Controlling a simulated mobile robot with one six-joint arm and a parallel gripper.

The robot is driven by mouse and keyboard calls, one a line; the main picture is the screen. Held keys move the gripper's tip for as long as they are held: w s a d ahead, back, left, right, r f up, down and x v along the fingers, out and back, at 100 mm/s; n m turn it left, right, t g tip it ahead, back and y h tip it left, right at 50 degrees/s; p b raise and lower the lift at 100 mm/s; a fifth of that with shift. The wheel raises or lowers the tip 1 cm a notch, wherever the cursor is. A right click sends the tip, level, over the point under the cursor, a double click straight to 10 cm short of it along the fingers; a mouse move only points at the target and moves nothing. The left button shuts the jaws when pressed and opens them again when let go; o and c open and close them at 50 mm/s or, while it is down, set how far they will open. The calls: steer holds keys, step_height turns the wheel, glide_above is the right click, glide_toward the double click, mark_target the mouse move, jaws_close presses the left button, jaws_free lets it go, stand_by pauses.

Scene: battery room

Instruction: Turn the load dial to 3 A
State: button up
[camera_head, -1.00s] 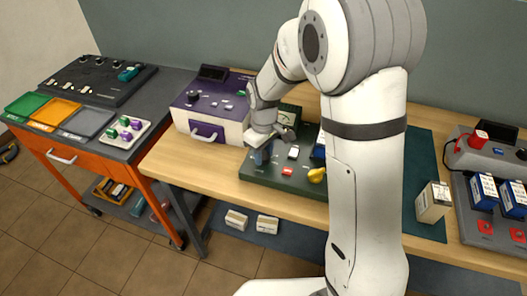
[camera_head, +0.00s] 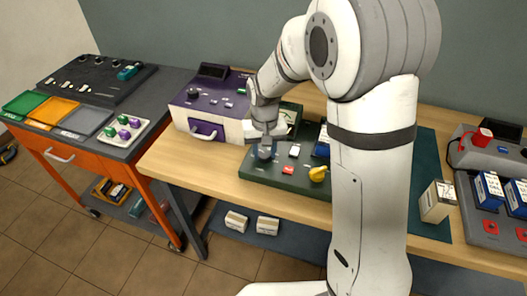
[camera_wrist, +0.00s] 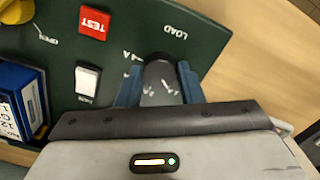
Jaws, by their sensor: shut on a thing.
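The load dial (camera_wrist: 158,72) is a dark round knob on the green tester panel (camera_wrist: 215,32), beside the white LOAD lettering. My gripper (camera_head: 264,152) is over the near left part of this panel in the head view. In the wrist view its two blue fingers (camera_wrist: 160,82) stand on either side of the dial and are shut on it. White marks show on the panel around the dial. The scale is partly hidden by the fingers, and I cannot read which value the dial points to.
Close to the dial are a red TEST button (camera_wrist: 94,23), a white rocker switch (camera_wrist: 87,80) and a yellow knob (camera_head: 318,174). A blue battery (camera_wrist: 18,100) stands on the panel. A purple and white unit (camera_head: 208,105) is left of the panel. My arm hides part of the bench.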

steer(key=m, duration=0.4)
steer(key=shift+m+b, duration=0.3)
steer(key=shift+b, duration=0.1)
steer(key=m, duration=0.4)
steer(key=shift+b, duration=0.3)
steer(key=m, duration=0.5)
steer(key=shift+b, duration=0.3)
steer(key=m, duration=0.4)
steer(key=shift+w+r+m, duration=0.1)
steer(key=shift+r+m, duration=0.05)
steer(key=shift+m, duration=0.25)
steer(key=o, duration=0.8)
steer(key=shift+c, duration=0.2)
steer(key=shift+o, duration=1.2)
